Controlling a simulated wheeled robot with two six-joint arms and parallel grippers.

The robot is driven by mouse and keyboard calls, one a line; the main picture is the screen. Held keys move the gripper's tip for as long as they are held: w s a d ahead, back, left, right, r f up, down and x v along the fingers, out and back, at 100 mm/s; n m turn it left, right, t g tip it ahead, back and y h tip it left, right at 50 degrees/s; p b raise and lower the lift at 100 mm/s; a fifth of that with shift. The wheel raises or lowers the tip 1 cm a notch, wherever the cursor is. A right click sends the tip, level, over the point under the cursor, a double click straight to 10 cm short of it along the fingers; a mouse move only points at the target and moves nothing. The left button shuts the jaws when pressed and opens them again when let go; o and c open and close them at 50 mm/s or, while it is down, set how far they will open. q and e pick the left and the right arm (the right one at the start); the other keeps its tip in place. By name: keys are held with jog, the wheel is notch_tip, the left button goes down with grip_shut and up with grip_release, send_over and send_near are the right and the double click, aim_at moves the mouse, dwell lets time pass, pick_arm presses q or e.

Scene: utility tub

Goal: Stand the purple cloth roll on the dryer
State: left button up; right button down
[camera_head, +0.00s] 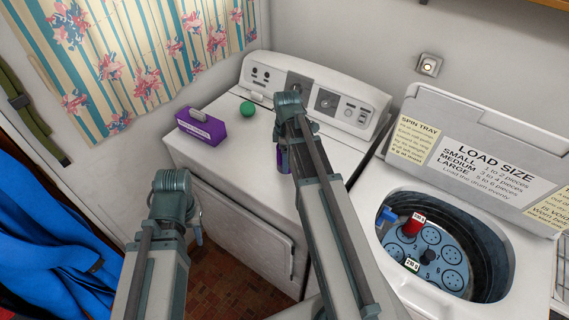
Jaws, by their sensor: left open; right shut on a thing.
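The dryer (225,165) is the white machine on the left, with a control panel along its back. My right gripper (283,143) is over the dryer top, mostly hidden behind its own wrist. It is shut on the purple cloth roll (282,161), of which only a small purple part shows beside my arm. The roll looks upright, but I cannot tell whether its base touches the dryer top. My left gripper (196,236) is open and empty, low in front of the dryer's front face, partly hidden by its wrist.
The dryer top's left-middle is clear.

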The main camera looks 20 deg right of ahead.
jog(key=f+b, duration=0.1)
jog(key=w+f+b, duration=0.1)
jog(key=f, duration=0.1)
jog(key=shift+a+b, duration=0.15)
jog(key=shift+b, duration=0.25)
jog(key=shift+f+b, duration=0.35)
jog(key=shift+b, duration=0.05)
jog(key=shift+f, duration=0.1)
grip_release()
notch_tip(320, 180, up, 12)
jog(key=p, duration=1.2)
jog(key=shift+r, duration=0.2)
jog(key=s+a+m, duration=0.4)
jog(key=s+a, duration=0.4)
jog(key=a, duration=0.3)
jog(key=s+a+m+h, duration=0.1)
jog(key=s+a+m, duration=0.3)
jog(key=s+a, duration=0.4)
jog(key=a, duration=0.3)
jog(key=shift+s+a, duration=0.25)
jog(key=shift+a, duration=0.15)
